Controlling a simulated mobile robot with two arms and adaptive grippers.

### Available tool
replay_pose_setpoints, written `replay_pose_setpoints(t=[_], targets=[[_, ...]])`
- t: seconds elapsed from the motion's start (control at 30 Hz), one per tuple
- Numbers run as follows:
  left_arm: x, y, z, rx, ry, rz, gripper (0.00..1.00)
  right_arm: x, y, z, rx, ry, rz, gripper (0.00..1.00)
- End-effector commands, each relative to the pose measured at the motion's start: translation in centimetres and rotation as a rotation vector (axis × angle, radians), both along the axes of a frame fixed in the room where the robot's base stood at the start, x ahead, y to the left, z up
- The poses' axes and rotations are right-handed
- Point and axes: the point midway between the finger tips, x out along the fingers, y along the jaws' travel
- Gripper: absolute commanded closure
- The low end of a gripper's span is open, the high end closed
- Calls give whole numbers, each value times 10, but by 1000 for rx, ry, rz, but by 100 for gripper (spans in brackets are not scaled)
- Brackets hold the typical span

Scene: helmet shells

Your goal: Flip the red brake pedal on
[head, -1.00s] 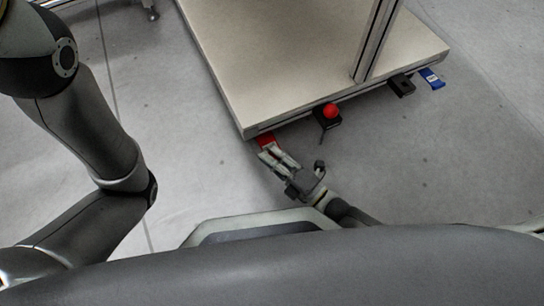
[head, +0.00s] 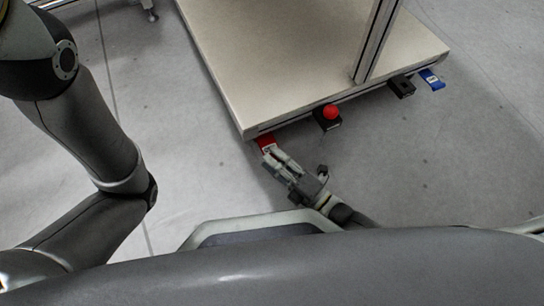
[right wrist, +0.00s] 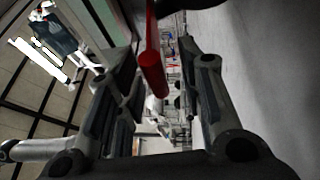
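The red brake pedal (head: 265,142) sticks out from under the near left corner of the cart's base in the head view. In the right wrist view the red pedal (right wrist: 152,65) is seen nearly edge-on, between the lines of the two fingers. My right gripper (head: 272,160) is right at the pedal's outer end. Its fingers (right wrist: 165,95) are apart with a gap around the pedal's line; I cannot tell if either touches it. My left arm shows at the left of the head view, but its gripper is outside the picture.
The cart's pale base (head: 290,75) carries a metal upright (head: 376,40). Along its near edge are a black block with a red ball knob (head: 331,112), a black pedal (head: 402,87) and a blue pedal (head: 432,79). The grey floor to the right is clear.

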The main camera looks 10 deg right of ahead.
Motion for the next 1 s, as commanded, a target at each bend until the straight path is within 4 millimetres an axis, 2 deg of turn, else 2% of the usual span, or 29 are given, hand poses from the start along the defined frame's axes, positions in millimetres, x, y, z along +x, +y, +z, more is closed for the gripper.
replay_pose_setpoints(t=[0.3, 0.5, 0.67, 1.0], targets=[[-1, 0, 0, 0, -2, 0, 41, -52, -44, -10, -4, 6, 0, 65], [-1, 0, 0, 1, -3, 0, 41, -74, -64, -13, -3, 4, 0, 65], [-1, 0, 0, 1, -3, 0, 41, -81, -70, -14, -2, 2, 0, 65], [-1, 0, 0, 1, -3, 0, 41, -82, -70, -14, -2, 2, 0, 65]])
